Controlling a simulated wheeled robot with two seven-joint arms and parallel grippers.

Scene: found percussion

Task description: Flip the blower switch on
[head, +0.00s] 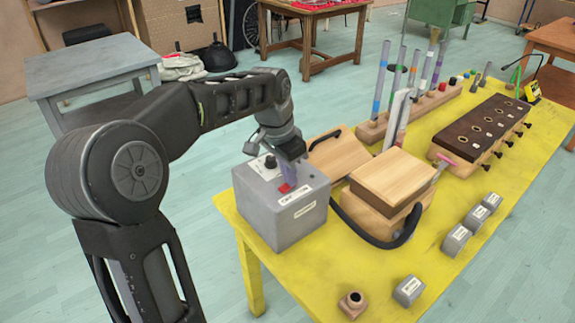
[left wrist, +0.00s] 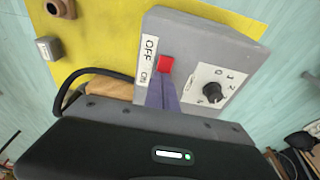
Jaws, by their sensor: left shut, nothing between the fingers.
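The blower box (head: 282,212) is a grey block at the near left corner of the yellow table. On its top is a red switch (head: 284,188), which also shows in the left wrist view (left wrist: 166,64) beside a label reading OFF and ON. My left gripper (head: 289,180) is shut and empty, its purple fingers pointing down at the red switch. In the left wrist view the fingertips (left wrist: 163,82) are at or just beside the switch's edge; I cannot tell whether they touch. The fingers hide part of the box top. My right gripper is not in view.
A black dial (left wrist: 212,91) is on the same box face. A black hose (head: 378,240) curves around the wooden bellows (head: 393,180). Tubes, a dark wooden block (head: 484,127) and small grey blocks (head: 456,240) stand on the yellow table (head: 349,270).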

